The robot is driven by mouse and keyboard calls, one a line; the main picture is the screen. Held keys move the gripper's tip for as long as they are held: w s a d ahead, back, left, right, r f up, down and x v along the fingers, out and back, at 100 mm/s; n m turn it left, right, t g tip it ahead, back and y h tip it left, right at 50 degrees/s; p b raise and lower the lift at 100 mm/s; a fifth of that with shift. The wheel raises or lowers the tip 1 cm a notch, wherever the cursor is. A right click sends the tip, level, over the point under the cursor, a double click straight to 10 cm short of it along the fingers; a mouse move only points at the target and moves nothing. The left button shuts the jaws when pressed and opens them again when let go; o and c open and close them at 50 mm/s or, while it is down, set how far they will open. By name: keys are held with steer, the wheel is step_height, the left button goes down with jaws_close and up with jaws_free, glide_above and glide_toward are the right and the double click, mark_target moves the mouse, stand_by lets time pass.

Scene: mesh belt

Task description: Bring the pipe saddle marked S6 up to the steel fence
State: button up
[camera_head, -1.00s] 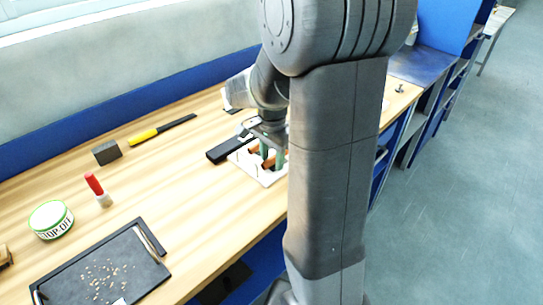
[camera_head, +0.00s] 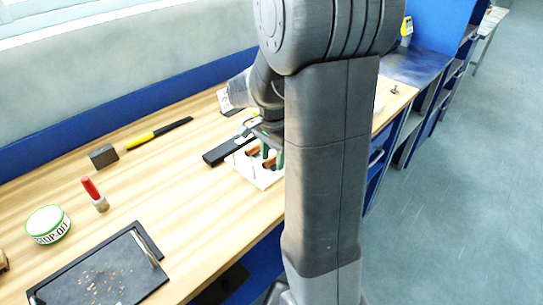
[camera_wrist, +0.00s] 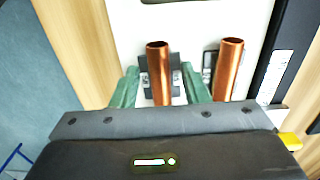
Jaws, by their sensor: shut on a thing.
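My gripper (camera_wrist: 160,74) has its green fingers on either side of a grey pipe saddle (camera_wrist: 175,78), with a copper pipe (camera_wrist: 158,75) in it. It is shut on this saddle; I cannot read its mark. A second copper pipe (camera_wrist: 228,68) in another grey saddle (camera_wrist: 208,62) is to the right, apart from the fingers. A long dark bar (camera_wrist: 272,72) with a pale label strip, seemingly the steel fence, lies further right. In the head view my gripper (camera_head: 270,157) is low over the white board (camera_head: 262,180), beside the dark bar (camera_head: 225,153), partly hidden by my arm.

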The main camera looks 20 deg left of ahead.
mark_target(273, 157)
steer(key=shift+w, duration=0.15)
steer(key=o, duration=1.3)
step_height(273, 157, up, 14)
steer(key=shift+f+p, duration=0.1)
steer(key=shift+p, duration=0.3)
step_height(273, 157, down, 14)
steer(key=shift+d+r+b, duration=0.1)
steer(key=shift+b, duration=0.3)
steer(key=shift+s, duration=0.3)
